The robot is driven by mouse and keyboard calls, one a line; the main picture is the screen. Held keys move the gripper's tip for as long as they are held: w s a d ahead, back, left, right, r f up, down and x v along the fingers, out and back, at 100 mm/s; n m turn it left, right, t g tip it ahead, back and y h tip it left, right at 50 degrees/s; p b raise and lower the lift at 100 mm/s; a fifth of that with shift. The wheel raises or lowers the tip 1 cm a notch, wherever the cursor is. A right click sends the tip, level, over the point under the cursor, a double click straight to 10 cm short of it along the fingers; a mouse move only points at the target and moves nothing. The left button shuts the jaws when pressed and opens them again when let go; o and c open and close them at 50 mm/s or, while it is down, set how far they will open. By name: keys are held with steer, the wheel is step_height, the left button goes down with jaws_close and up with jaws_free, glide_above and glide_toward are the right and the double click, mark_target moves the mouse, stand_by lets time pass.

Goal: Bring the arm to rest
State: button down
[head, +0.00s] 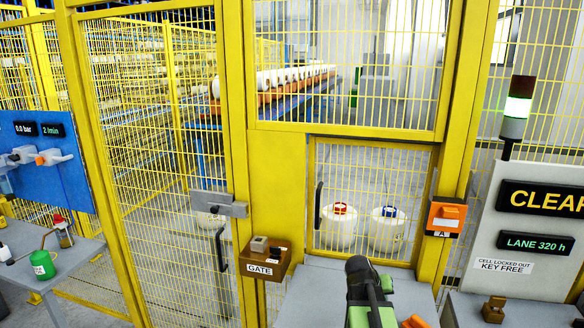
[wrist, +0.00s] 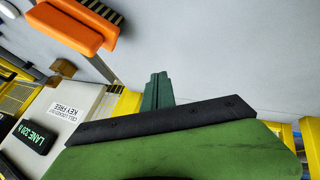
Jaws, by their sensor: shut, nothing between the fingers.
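My gripper (wrist: 158,88) shows in the wrist view as two dark green fingers pressed together, with nothing between them. They stick out past a black plate and a green housing. In the head view my green and black arm (head: 368,292) is at the bottom centre, over a grey table in front of the small gate panel. The fingertips cannot be made out clearly there.
A GATE box (head: 265,262) sits on the yellow frame. An orange unit (head: 446,216) marked A is on the right post. White tubs (head: 340,227) stand behind the mesh. A sign panel (head: 541,230) is at right. An orange part (wrist: 72,26) shows at upper left in the wrist view.

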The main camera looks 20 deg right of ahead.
steer(key=w+a, duration=0.1)
steer(key=a, duration=0.4)
steer(key=w+a+f+n+y, duration=0.1)
steer(key=a, duration=0.4)
steer(key=w+a+f+n+y, duration=0.1)
steer(key=a, duration=0.4)
steer(key=shift+w+a+t, duration=0.2)
steer(key=shift+a+t, duration=0.1)
steer(key=shift+a, duration=0.05)
steer(key=shift+n+y, duration=0.7)
steer(key=shift+n, duration=0.1)
steer(key=a, duration=0.5)
steer(key=a+f, duration=0.1)
steer(key=a, duration=0.1)
steer(key=shift+s+a, duration=0.15)
steer(key=shift+a, duration=0.1)
steer(key=s+a+f+n+g+y, duration=0.1)
steer(key=s+a+n+g+y, duration=0.1)
steer(key=s+a, duration=0.4)
steer(key=a+g+y, duration=0.1)
steer(key=a, duration=0.4)
steer(key=shift+s+a+f, duration=0.3)
steer(key=shift+s+a, duration=0.05)
steer(key=shift+s, duration=0.05)
